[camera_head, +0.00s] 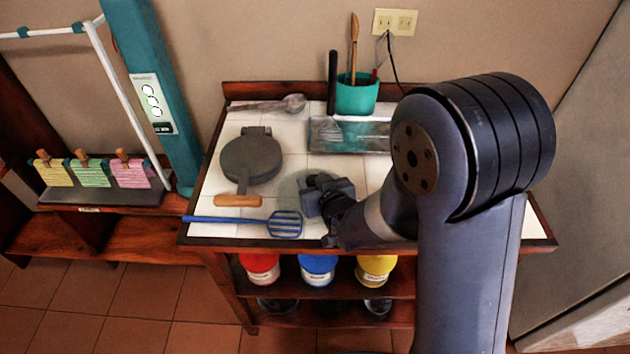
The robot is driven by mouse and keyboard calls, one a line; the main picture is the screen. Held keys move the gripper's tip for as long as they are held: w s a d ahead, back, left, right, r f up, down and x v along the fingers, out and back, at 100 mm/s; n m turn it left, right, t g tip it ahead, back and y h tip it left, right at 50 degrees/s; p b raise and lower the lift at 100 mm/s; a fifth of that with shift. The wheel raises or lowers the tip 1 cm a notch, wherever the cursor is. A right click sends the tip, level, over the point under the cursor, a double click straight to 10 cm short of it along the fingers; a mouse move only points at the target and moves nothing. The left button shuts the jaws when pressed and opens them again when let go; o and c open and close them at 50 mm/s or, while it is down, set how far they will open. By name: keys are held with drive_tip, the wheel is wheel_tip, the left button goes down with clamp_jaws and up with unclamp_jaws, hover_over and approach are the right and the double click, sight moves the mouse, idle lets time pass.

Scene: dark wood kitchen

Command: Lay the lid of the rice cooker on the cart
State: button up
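The cart (215,165) has a white tiled top in a dark wood frame. A faint, see-through round shape (289,187), which looks like a glass lid, shows at the middle front of the tiles. My gripper (308,195) is at its right side, low over the cart top, and overlaps it in the picture. The arm comes in from the right. The fingertips are small and dark, so I cannot tell whether they are open, shut or holding the lid. I cannot tell whether the lid touches the tiles. I see no rice cooker; my arm hides the cart's right part.
On the cart are a dark round pan-like iron (250,160), a blue slotted spatula (285,224) at the front edge, a metal tray (345,135), a teal utensil pot (357,95) and a ladle (290,103). Bare tiles show left of the iron. Coloured canisters (318,268) stand below.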

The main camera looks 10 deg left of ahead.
drive_tip(key=shift+o, duration=0.7)
drive_tip(key=shift+s+r, duration=0.1)
drive_tip(key=b+v, duration=0.1)
drive_tip(key=v, duration=1)
drive_tip(key=shift+s+d, duration=0.25)
drive_tip(key=shift+s, duration=0.05)
